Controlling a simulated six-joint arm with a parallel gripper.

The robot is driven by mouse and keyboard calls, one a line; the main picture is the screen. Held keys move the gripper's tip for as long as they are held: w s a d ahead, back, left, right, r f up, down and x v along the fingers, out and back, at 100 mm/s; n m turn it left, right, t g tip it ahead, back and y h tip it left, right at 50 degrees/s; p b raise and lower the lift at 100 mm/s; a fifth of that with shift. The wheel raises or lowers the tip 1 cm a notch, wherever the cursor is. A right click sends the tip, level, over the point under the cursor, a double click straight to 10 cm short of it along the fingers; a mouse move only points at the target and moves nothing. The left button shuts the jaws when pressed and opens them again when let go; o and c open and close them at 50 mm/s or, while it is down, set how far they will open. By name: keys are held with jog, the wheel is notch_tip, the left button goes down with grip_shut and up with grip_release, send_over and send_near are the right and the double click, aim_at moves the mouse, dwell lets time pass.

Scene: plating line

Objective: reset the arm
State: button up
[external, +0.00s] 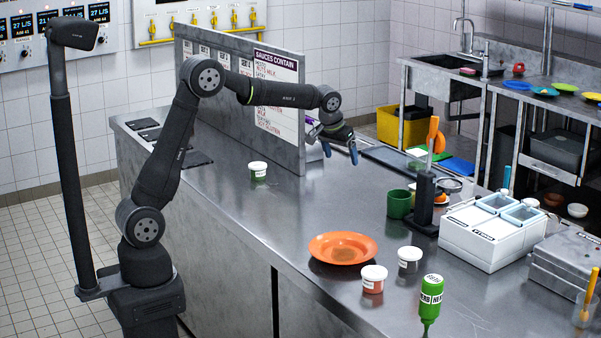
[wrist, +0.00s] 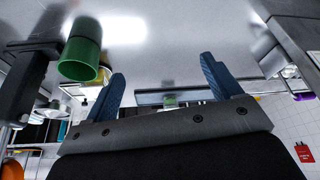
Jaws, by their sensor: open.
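My gripper (external: 341,153) is raised above the steel counter (external: 262,222), in front of the end of the upright sauce board. Its two blue fingers are apart with nothing between them. In the wrist view my gripper (wrist: 163,88) also shows open and empty, with the fingers spread wide. My arm reaches from its base at the left across the counter, bent at the elbow.
The sauce board (external: 290,75) stands beside my gripper. A green cup (external: 398,204), an orange plate (external: 343,248), white-lidded tubs (external: 374,279), a green bottle (external: 431,297) and a white container box (external: 481,236) stand on the counter. Its middle is clear.

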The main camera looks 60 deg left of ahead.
jog(key=s+d+m+h, duration=0.2)
jog(key=d+m, duration=0.6)
jog(key=d, duration=3.1)
jog(key=shift+f+m+h, duration=0.3)
jog(key=shift+f+h, duration=0.1)
jog(key=shift+h, duration=0.2)
jog(key=shift+s, duration=0.1)
